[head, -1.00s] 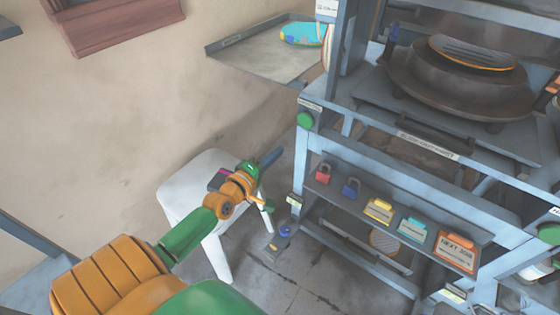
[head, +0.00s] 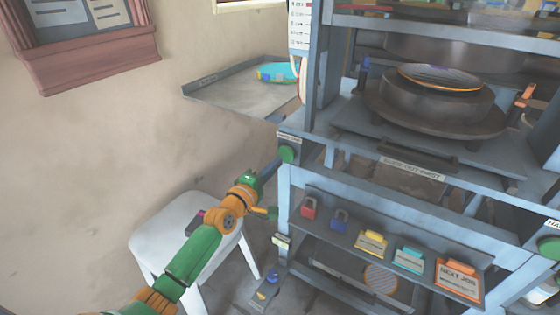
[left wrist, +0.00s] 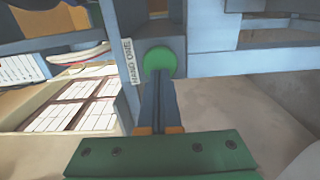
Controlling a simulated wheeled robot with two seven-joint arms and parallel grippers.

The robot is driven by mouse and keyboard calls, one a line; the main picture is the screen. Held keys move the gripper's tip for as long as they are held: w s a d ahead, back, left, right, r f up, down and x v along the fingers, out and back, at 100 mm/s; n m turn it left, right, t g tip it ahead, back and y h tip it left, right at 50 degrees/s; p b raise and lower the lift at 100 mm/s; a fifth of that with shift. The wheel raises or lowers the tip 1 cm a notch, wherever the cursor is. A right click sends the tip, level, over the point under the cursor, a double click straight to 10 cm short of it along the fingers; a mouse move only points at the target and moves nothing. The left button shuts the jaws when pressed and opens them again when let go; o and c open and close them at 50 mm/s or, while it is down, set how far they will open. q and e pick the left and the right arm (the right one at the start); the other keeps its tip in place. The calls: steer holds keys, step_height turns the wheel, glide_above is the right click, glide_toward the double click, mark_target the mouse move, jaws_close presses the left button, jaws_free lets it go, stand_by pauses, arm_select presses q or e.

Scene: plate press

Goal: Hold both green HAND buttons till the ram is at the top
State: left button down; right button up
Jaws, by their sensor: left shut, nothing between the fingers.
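The left green HAND button (head: 287,153) sits on the press frame's left corner post. It also shows in the left wrist view (left wrist: 160,60), beside a "HAND ONE" label. My left gripper (head: 271,168) is shut and empty, its fingertips pointing at this button. In the left wrist view the fingertips (left wrist: 160,84) overlap the button's lower edge; I cannot tell whether they touch it. The right green button (head: 549,246) is at the picture's right edge, with nothing on it. A dark round block (head: 440,50) above the plate may be the ram. My right gripper is not in view.
A white stool (head: 170,240) stands below my left arm. A grey side tray (head: 235,93) with a turquoise item is behind the button. A shelf on the press front holds padlocks and coloured cards, including an orange "NEXT JOB" card (head: 459,279).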

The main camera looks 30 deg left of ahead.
mark_target(286, 154)
arm_select(q)
steer(key=shift+w, duration=0.35)
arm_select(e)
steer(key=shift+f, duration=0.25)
arm_select(q)
steer(key=shift+w, duration=0.1)
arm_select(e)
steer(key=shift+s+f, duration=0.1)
arm_select(q)
steer(key=shift+w+b, duration=0.3)
steer(key=shift+b, duration=0.15)
steer(key=shift+w, duration=0.1)
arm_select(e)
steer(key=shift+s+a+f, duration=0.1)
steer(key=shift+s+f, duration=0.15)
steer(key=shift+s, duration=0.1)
arm_select(q)
steer(key=shift+w+b, duration=0.4)
steer(key=shift+w, duration=0.05)
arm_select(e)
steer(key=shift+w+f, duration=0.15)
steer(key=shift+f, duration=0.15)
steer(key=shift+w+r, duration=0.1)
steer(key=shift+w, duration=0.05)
arm_select(q)
steer(key=shift+s+p, duration=0.2)
steer(key=shift+p, duration=0.1)
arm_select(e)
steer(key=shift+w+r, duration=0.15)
